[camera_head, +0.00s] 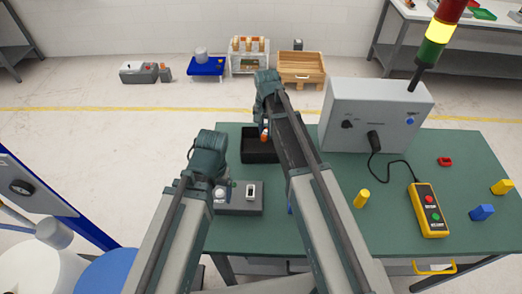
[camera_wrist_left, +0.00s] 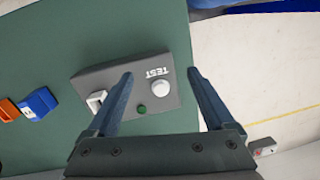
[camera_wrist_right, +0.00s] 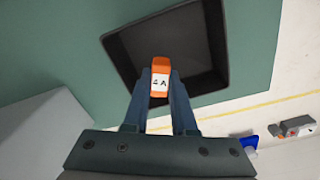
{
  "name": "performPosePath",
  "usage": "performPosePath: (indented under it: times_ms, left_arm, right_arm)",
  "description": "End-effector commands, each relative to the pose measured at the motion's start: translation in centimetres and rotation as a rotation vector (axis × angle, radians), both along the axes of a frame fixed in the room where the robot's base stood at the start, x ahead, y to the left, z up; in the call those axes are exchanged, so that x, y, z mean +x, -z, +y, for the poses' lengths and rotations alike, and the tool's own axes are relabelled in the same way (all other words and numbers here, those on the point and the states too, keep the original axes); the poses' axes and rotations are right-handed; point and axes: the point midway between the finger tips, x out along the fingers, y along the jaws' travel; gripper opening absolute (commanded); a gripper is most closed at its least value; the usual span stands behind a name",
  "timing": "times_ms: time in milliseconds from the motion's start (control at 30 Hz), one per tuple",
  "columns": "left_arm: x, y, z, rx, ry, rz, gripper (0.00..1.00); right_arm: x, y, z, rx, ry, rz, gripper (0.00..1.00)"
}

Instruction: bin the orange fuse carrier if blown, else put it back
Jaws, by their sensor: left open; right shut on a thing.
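The orange fuse carrier (camera_wrist_right: 160,66), with a white label reading what looks like "4 A", is between the fingers of my right gripper (camera_wrist_right: 160,80). It is held over the black open bin (camera_wrist_right: 120,45), whose visible floor is empty. In the head view the carrier (camera_head: 264,134) shows over the bin (camera_head: 259,156). My left gripper (camera_wrist_left: 160,73) is open, its fingers on either side of the white knob on the grey TEST box (camera_wrist_left: 117,82). Touch cannot be told. The box has a dull green lamp (camera_wrist_left: 142,109) and a white-edged slot (camera_wrist_left: 97,100).
A blue block (camera_wrist_left: 37,103) and an orange piece (camera_wrist_left: 8,110) lie beside the TEST box. A grey cabinet (camera_head: 372,120) with a stack light, yellow section bright, stands back right. A yellow pendant (camera_head: 428,210) and yellow cylinder (camera_head: 362,198) are right of my right arm.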

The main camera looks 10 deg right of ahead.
Motion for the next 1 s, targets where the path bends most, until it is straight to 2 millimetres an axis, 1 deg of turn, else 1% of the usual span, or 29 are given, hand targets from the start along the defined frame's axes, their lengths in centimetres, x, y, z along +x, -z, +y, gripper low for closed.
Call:
performPosePath:
  times_ms: [233,267,300,433,767,867,1000]
  left_arm:
    - [0.0,0.0,0.0,0.0,0.0,0.0,0.87]
    - [0.0,0.0,0.0,0.0,0.0,0.0,0.87]
    - [0.0,0.0,0.0,0.0,0.0,0.0,0.87]
    - [0.0,0.1,0.0,0.0,0.0,0.0,0.87]
    - [0.0,0.0,0.0,0.0,0.0,0.0,0.87]
    - [0.0,-0.3,0.0,0.0,0.0,0.0,0.87]
    - [0.0,-1.2,0.0,0.0,0.0,0.0,0.87]
  right_arm:
    - [0.0,0.0,0.0,0.0,0.0,0.0,0.0]
    - [0.0,0.0,0.0,0.0,0.0,0.0,0.28]
    - [0.0,0.0,0.0,0.0,0.0,0.0,0.35]
    - [0.0,0.0,0.0,0.0,0.0,0.0,0.59]
    - [0.0,0.0,0.0,0.0,0.0,0.0,0.6]
    - [0.0,-0.3,0.0,0.0,0.0,0.0,0.6]
    - [0.0,-1.2,0.0,0.0,0.0,0.0,0.6]
